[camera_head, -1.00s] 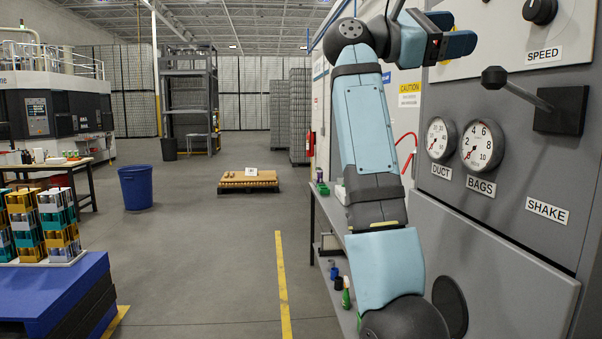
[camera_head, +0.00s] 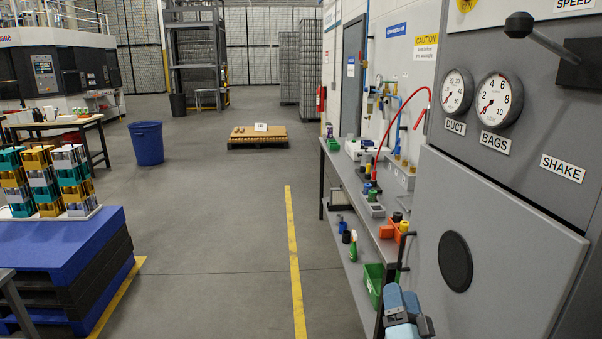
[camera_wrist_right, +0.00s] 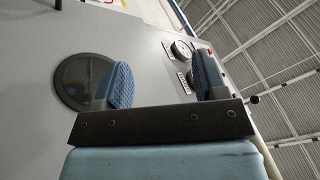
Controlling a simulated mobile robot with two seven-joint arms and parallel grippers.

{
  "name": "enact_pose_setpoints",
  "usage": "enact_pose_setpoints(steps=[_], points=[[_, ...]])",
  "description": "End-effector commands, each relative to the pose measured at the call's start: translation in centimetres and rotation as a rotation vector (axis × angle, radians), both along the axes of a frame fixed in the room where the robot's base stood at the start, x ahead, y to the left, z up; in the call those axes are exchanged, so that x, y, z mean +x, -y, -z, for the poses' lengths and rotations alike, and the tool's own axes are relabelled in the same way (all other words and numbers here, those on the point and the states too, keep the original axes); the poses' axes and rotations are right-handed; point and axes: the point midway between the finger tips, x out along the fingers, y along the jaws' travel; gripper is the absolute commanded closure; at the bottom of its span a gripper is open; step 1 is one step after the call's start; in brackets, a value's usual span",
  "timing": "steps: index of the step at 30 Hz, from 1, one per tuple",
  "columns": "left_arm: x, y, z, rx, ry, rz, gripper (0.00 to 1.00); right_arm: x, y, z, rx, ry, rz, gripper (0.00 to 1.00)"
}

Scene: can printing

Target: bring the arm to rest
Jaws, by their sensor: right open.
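My right gripper (camera_head: 402,301) is low at the bottom edge of the head view, in front of the grey machine and beside the near end of the workbench. In the right wrist view, its two blue fingers stand apart with nothing between them (camera_wrist_right: 164,82). Most of the right arm is out of the head view. My left gripper is in neither view.
The grey machine panel (camera_head: 490,230) with gauges and a lever (camera_head: 545,37) fills the right side. A grey workbench (camera_head: 352,190) with fittings runs along the wall. Blue pallets (camera_head: 60,242) holding stacked cans stand at left. The aisle floor (camera_head: 220,250) is clear.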

Motion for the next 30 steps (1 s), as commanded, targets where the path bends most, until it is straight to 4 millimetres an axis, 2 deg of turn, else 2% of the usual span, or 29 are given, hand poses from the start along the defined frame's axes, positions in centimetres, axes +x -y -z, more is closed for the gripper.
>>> enact_pose_setpoints(steps=[1, 3, 5, 6, 9, 12, 15, 19, 22, 30], points=[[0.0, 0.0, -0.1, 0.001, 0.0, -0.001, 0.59, -2.1, -0.3, 3.7, -0.091, -0.097, -0.007, 0.35], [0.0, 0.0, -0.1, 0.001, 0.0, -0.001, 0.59, -5.1, -0.8, 8.2, -0.222, -0.222, -0.021, 0.35], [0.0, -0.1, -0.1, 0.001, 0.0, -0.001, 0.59, -7.9, -1.2, 11.9, -0.333, -0.326, -0.039, 0.35], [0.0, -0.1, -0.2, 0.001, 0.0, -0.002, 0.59, -9.9, -1.4, 14.1, -0.406, -0.394, -0.054, 0.35], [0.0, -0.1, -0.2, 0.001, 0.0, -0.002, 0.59, -15.4, -1.5, 19.4, -0.584, -0.554, -0.1, 0.35], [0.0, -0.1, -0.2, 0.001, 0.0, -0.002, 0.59, -20.8, -1.6, 23.4, -0.741, -0.691, -0.153, 0.35], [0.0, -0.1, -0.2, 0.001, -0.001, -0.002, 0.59, -25.3, -1.4, 26.0, -0.861, -0.792, -0.202, 0.35], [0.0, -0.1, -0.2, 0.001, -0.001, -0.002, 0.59, -28.8, -1.1, 27.8, -0.957, -0.868, -0.244, 0.35], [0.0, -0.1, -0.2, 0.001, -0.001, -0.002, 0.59, -29.9, -1.1, 28.3, -0.984, -0.89, -0.257, 0.35], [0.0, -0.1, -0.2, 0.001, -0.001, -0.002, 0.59, -29.9, -1.1, 28.3, -0.988, -0.893, -0.258, 0.35]])
